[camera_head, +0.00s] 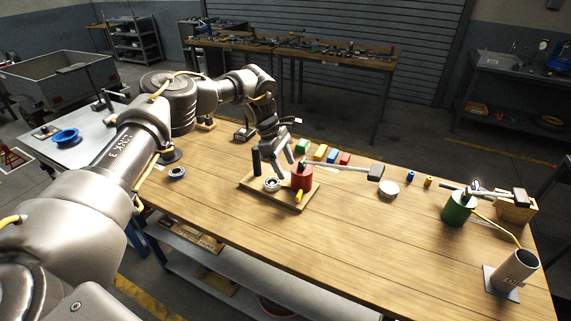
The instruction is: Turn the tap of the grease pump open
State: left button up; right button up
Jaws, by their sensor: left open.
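A red pump body (301,178) stands upright on a wooden board (253,187) on the workbench. A long lever with a grey block-like end (376,172) reaches right from its top. A small yellow part like a tap handle (298,196) sits low at its front; its exact setting is too small to tell. A metal ring (271,184) and a dark upright post (256,161) are on the same board. My left gripper (286,162) is open and points down just left of the red pump, above the ring. It appears apart from the yellow part. My right gripper is not in view.
A green canister (458,210) with a similar lever stands at right, near a yellow hose (497,228) and a metal cylinder (515,268). The bench front (370,245) is clear.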

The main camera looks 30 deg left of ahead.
pick_arm(q)
jog(key=shift+p, duration=0.35)
jog(key=b+v, duration=0.1)
jog(key=v, duration=0.9)
jog(key=shift+r+b, duration=0.35)
jog(key=shift+r, duration=0.05)
jog(key=shift+a, duration=0.1)
